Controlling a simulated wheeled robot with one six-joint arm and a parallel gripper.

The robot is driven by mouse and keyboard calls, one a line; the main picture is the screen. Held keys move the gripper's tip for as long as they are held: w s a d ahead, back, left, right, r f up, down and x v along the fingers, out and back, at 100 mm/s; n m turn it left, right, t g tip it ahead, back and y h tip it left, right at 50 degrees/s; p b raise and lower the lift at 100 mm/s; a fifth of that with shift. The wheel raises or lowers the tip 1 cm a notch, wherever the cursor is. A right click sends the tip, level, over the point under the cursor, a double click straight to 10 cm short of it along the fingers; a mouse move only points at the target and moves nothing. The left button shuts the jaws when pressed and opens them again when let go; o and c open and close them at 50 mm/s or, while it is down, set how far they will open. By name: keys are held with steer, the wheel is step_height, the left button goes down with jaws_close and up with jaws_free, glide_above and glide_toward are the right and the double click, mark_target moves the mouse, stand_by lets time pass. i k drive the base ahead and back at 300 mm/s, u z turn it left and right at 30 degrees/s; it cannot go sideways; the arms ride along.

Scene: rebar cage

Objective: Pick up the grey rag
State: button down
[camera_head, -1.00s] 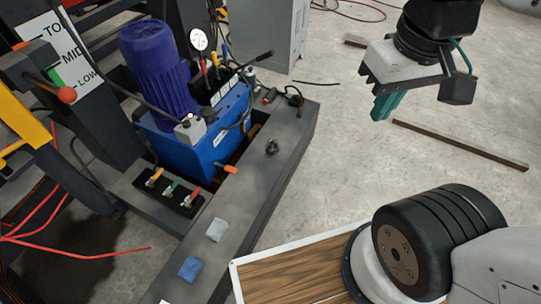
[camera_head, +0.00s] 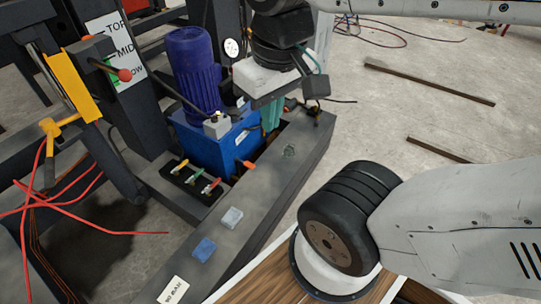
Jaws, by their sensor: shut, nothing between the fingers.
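The grey rag (camera_head: 231,217) lies flat on the dark steel beam (camera_head: 262,196), just beyond a blue rag (camera_head: 204,250). My gripper (camera_head: 270,121) points down over the far part of the beam, beside the blue hydraulic unit. Its green fingers are shut and empty. It is up and to the right of the grey rag in the picture, apart from it.
The blue hydraulic unit (camera_head: 205,140) with a purple motor (camera_head: 195,68) stands left of the beam. Small coloured levers (camera_head: 196,178) and an orange handle (camera_head: 249,164) stick out near it. Red cables (camera_head: 75,210) hang at left. A white label (camera_head: 174,291) lies on the near beam.

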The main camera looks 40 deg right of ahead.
mark_target(234, 215)
steer(key=k, duration=1.3)
steer(key=z, duration=0.85)
steer(key=i, duration=1.75)
steer(key=u, duration=0.8)
